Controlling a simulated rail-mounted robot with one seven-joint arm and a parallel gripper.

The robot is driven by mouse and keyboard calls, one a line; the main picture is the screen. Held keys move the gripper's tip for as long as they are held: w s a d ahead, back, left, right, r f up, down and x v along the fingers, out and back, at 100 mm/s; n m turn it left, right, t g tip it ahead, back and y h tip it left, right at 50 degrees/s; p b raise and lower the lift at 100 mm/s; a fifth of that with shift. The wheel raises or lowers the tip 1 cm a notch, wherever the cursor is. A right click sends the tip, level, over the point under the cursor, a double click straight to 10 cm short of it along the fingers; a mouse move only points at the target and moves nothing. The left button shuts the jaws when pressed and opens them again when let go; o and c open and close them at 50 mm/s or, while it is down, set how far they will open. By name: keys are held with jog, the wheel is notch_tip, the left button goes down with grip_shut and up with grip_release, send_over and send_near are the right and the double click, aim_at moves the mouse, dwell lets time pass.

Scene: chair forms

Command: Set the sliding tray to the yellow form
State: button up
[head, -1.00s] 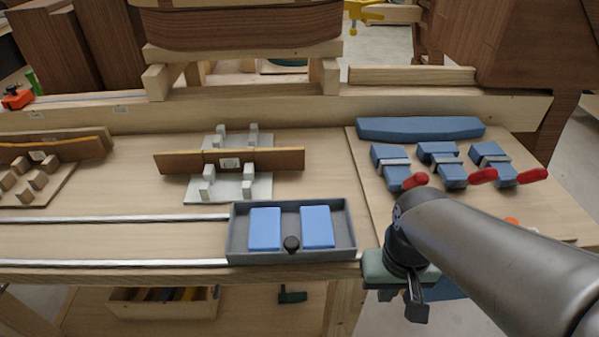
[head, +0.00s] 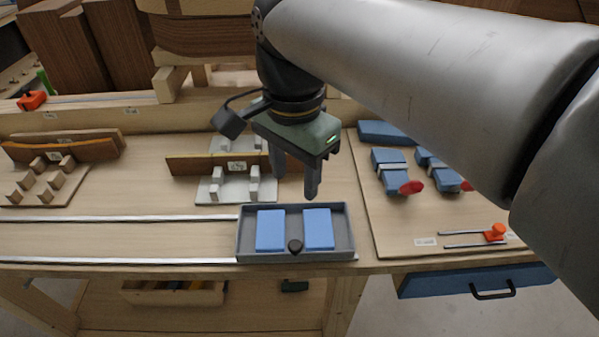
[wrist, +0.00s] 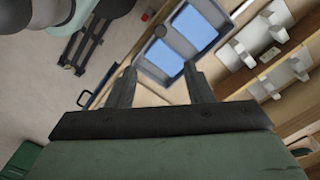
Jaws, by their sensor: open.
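The sliding tray (head: 345,238) is a grey box with two blue pads (head: 270,230) and a dark knob (head: 295,246) at its front. It sits at the right end of two metal rails (head: 120,218). It also shows in the wrist view (wrist: 150,68). The left form (head: 45,185) has a tan base and pegs with brown boards. The middle form (head: 210,190) has a white base and pegs, and its brown board has a yellowish top edge. I cannot tell which is the yellow form. My gripper (head: 296,187) is open and empty, above the tray's back edge, pointing down.
A panel at right holds blue blocks (head: 390,170) with red-handled clamps and an orange slider (head: 495,232). A blue drawer (head: 470,280) is below it. The bench along the rails left of the tray is clear.

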aim_at(294, 244)
notch_tip(294, 244, down, 17)
jog(key=shift+f, duration=0.1)
dwell(0.4)
grip_shut()
jog(key=shift+a, duration=0.15)
